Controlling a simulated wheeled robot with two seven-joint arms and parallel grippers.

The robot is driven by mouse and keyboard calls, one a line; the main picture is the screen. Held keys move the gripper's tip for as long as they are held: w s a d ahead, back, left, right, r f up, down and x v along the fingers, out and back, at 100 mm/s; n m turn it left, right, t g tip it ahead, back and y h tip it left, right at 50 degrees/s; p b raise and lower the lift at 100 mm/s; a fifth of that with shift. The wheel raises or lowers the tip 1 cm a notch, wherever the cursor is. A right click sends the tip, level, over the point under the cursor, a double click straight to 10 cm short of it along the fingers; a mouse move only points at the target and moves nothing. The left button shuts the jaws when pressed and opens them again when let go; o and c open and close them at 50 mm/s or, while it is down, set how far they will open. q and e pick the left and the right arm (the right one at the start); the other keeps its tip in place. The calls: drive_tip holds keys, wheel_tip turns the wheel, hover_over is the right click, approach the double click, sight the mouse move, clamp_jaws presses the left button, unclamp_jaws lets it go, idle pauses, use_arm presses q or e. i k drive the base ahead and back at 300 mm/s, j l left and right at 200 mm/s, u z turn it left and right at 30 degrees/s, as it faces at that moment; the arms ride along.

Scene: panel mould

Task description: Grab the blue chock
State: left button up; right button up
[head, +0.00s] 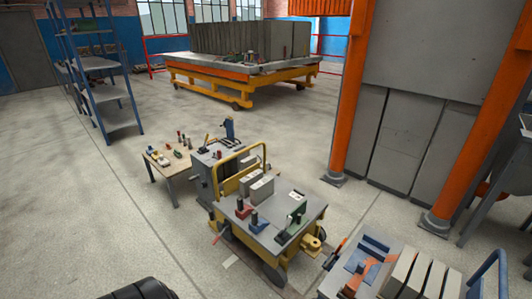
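A small blue block with a dark upright handle (256,222), which looks like the blue chock, sits on the grey top of the yellow cart (310,208) near its front edge. A similar red block (242,210) stands to its left, and a green one (291,230) to its right. The blue block stands apart from both. Neither of my grippers shows in the head view. A black ribbed rounded shape cuts into the bottom left edge; I cannot tell what it is.
A grey cabinet (205,172) and a small wooden table (172,165) with tools stand behind the cart at left. A bench with grey slabs (405,277) is at bottom right. Orange posts (355,85) rise at right. The floor (80,215) at left is clear.

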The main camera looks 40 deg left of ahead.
sight(257, 224)
drive_tip(key=u, duration=1.55)
drive_tip(key=z, duration=0.25)
drive_tip(key=i+j+z, duration=0.8)
drive_tip(key=j+z, duration=0.25)
